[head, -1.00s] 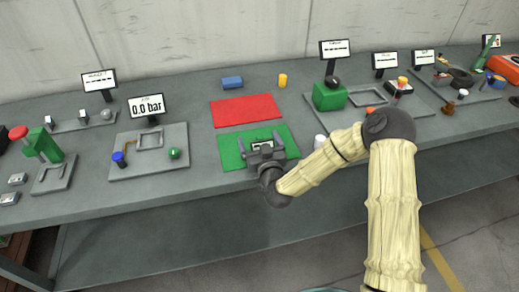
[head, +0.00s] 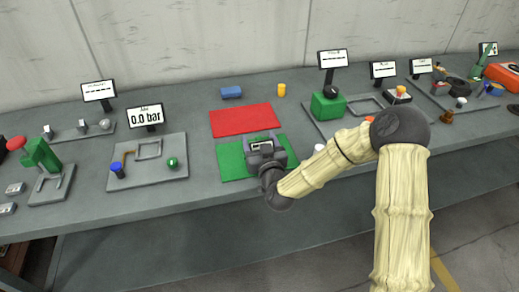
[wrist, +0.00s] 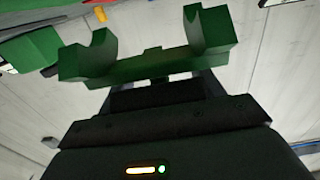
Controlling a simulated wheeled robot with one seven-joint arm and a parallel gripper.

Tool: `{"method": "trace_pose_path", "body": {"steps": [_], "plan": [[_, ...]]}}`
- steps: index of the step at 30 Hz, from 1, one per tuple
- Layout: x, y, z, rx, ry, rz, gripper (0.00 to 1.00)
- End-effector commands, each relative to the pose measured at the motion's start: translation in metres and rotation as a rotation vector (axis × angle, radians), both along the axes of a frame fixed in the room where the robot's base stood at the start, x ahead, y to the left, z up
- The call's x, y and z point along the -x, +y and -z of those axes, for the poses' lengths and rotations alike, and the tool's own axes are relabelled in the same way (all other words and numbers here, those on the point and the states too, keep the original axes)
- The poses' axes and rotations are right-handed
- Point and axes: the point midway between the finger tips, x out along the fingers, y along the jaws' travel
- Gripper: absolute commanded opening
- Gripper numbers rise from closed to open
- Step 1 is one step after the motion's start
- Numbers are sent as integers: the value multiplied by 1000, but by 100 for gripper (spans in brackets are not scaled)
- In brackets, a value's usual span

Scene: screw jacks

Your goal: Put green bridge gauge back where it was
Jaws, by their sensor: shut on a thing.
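The green bridge gauge (wrist: 150,62) fills the upper part of the wrist view, with two raised end blocks joined by a flat bar. My gripper (wrist: 158,88) is shut on the middle of that bar. In the head view my gripper (head: 263,147) is over the green mat (head: 232,165), and it largely hides the gauge there. I cannot tell from the head view how high the gauge is above the mat.
A red mat (head: 245,120) lies behind the green one. A blue block (head: 232,92) and a yellow cylinder (head: 281,89) stand farther back. A gauge station reading 0.0 bar (head: 145,117) is to the left. A green block (head: 327,105) stands to the right.

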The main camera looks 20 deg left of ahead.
Motion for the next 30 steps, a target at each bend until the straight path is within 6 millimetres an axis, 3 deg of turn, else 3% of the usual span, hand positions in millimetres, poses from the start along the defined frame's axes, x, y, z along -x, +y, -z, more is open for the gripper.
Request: {"method": "trace_pose_path", "body": {"steps": [4, 11, 30], "plan": [[0, 0, -30, -2, -8, 0, 28], [0, 0, -57, -1, -5, 1, 28], [0, 0, -61, -1, -2, 0, 28]]}}
